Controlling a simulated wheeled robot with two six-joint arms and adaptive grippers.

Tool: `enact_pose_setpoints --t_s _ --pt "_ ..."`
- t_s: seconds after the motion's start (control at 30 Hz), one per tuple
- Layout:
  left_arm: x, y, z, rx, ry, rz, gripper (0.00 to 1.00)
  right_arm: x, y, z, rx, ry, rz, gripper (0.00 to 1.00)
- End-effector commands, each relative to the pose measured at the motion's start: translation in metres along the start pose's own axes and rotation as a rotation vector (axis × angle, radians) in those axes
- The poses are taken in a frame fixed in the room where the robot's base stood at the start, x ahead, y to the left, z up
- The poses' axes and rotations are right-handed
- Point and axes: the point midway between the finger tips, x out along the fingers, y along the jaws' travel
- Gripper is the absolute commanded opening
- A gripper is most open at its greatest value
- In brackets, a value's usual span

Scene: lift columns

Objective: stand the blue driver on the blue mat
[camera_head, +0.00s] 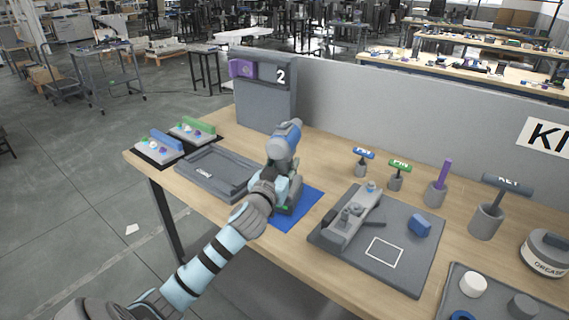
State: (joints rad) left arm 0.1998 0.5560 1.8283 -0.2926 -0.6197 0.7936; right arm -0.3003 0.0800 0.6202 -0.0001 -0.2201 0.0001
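The blue driver (287,134), with a blue and grey body, stands roughly upright at the middle of the workbench. Its dark foot shows low down over the blue mat (311,198); I cannot tell whether it touches the mat. My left gripper (278,184) is at the driver's handle, and my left arm reaches up to it from the lower left. The gripper and wrist hide most of the handle and part of the mat. The fingertips are not clear enough to show if they are closed on it. My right gripper is not in view.
A dark empty tray (213,174) lies left of the mat. A grey fixture board (405,262) with a blue block is on its right. Several labelled tools stand in holders at the back right, near a grease tin (545,254). A grey panel (400,98) closes the back.

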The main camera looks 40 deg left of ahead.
Motion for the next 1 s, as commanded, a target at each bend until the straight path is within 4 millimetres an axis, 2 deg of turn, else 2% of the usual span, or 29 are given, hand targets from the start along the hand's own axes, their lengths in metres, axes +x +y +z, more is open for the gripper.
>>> enact_pose_setpoints --t_s 0.27,0.3,0.43,0.77,0.87,1.0 --pt "0.0 0.001 0.001 0.001 0.005 0.002 0.0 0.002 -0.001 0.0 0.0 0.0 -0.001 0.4" --pt "0.0 0.001 0.002 0.001 0.005 0.002 0.34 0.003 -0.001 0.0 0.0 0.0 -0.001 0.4" --pt "0.0 0.0 0.002 0.0 0.003 0.001 0.55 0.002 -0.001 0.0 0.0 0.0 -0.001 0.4" --pt "-0.002 -0.001 0.005 0.001 -0.004 -0.001 0.56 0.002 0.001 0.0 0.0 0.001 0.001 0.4" --pt "-0.013 -0.001 0.004 0.004 -0.002 0.0 0.56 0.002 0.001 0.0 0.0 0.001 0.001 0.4" --pt "-0.048 0.0 0.004 0.006 -0.003 0.003 0.56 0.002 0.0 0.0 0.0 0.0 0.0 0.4"
